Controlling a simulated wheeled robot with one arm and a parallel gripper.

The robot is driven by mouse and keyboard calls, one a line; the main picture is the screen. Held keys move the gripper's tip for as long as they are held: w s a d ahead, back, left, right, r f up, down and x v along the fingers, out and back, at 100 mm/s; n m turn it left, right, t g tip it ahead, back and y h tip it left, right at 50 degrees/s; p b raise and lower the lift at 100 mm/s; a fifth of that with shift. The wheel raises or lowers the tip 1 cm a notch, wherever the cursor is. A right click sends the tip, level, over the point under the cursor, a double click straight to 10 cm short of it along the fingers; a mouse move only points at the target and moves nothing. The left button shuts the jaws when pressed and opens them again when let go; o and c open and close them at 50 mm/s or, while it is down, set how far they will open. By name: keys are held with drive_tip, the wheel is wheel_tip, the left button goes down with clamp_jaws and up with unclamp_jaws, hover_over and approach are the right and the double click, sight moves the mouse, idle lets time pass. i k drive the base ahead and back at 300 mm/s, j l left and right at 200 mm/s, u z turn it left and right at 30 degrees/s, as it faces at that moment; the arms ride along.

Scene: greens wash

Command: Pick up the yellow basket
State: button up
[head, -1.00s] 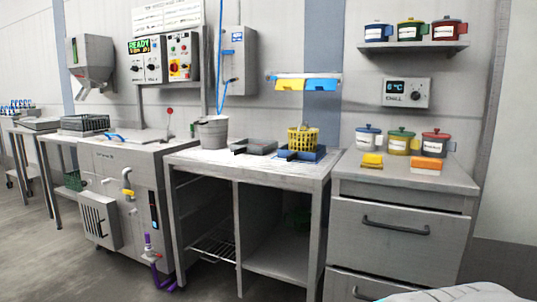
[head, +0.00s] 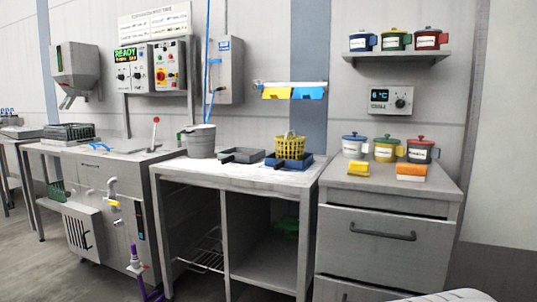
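The yellow basket (head: 291,147) is a small slotted basket with a raised handle. It stands upright on a blue tray (head: 302,164) at the back right of the white-topped table (head: 245,177). Nothing covers it in the head view. My gripper is not in view. A pale rounded shape at the bottom right edge is cut off, and I cannot tell what it is.
Left of the basket are a dark grey tray (head: 241,156) and a grey bucket (head: 201,141). On the drawer cabinet (head: 388,184) to the right stand several lidded pots, a yellow block (head: 359,168) and an orange block (head: 410,171). A shelf (head: 397,53) hangs above.

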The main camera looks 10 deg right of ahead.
sight(297, 153)
drive_tip(key=i+l, duration=0.45)
drive_tip(key=i+l+u, duration=0.1)
drive_tip(key=i+l, duration=0.3)
drive_tip(key=l, duration=0.1)
